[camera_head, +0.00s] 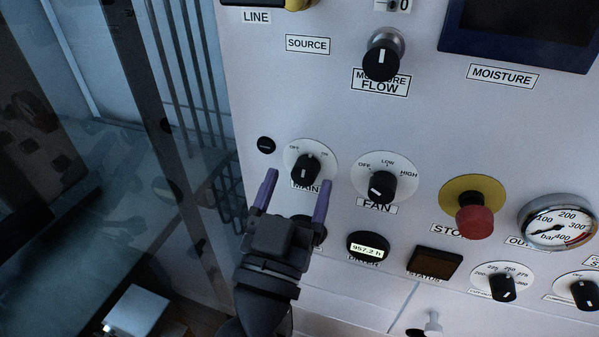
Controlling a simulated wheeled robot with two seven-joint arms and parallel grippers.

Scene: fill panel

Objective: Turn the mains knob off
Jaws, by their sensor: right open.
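The mains knob (305,168) is a black knob with a white pointer line on a round white dial marked OFF at left and ON at right. Its label below reads MAIN and is partly covered. The pointer line shows near the knob's lower middle; I cannot tell its exact setting. My right gripper (295,190) is open, with two purple fingers. The fingertips lie just below and to either side of the knob in the picture, with nothing between them. I cannot tell whether they touch the panel. My left gripper is not in view.
The fan knob (381,186) sits close to the right of the mains knob. A red stop button (474,220) and a pressure gauge (557,222) are further right. A small black plug (266,145) is left of the dial. Dark glass and posts lie left of the panel.

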